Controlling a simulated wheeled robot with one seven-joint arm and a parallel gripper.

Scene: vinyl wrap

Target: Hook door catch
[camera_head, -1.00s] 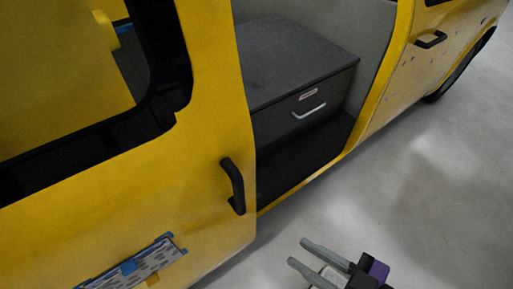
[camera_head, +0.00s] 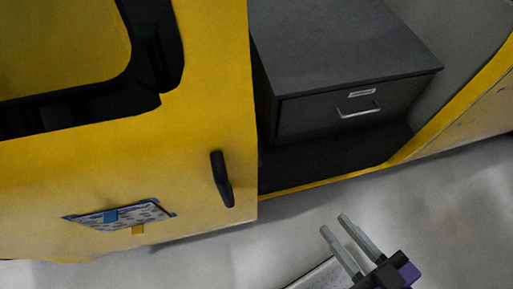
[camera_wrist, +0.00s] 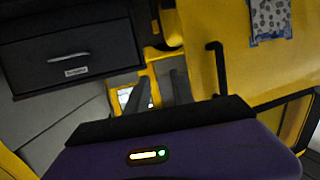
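The yellow sliding door (camera_head: 120,165) of a van stands open at the left in the head view. Its black handle (camera_head: 222,180) is upright near the door's right edge. The handle also shows in the wrist view (camera_wrist: 217,68), right of my fingers. My gripper (camera_head: 334,224) is at the lower right of the head view, right of and below the handle, apart from it. Its two grey fingers are spread with an empty gap. In the wrist view they point toward the yellow door-edge area (camera_wrist: 153,57). I cannot make out a separate door catch.
A dark grey drawer cabinet (camera_head: 340,55) with a silver pull (camera_head: 358,113) stands inside the doorway. A taped patterned sheet (camera_head: 120,216) is on the lower door. A yellow sill (camera_head: 330,179) edges the opening. Grey floor (camera_head: 450,200) is clear at the right.

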